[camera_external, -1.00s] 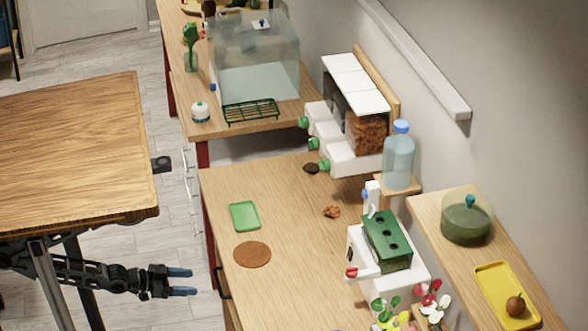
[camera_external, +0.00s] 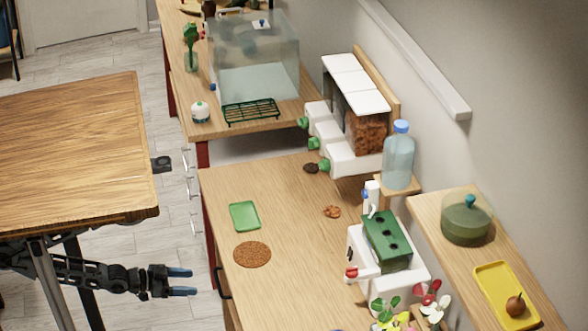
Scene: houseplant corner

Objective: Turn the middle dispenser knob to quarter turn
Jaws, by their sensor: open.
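A white dispenser (camera_external: 346,152) stands against the wall at the right of the counters, with white lids and clear bins behind its spouts. Three green knobs stick out to the left in a row. The middle dispenser knob (camera_external: 313,143) lies between the far knob (camera_external: 302,122) and the near knob (camera_external: 324,165). The turn angle of the knobs is too small to tell. My gripper (camera_external: 192,282) is open and empty at lower left, beside the front edge of the counter. It is well apart from the knobs, which are up and to the right of it.
The near counter (camera_external: 290,215) holds a green tray (camera_external: 244,216), a brown disc (camera_external: 252,254) and small brown pieces (camera_external: 332,211). A dark lump (camera_external: 310,168) lies by the near knob. A water bottle (camera_external: 398,155) stands right of the dispenser. A wooden table (camera_external: 75,155) is at left.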

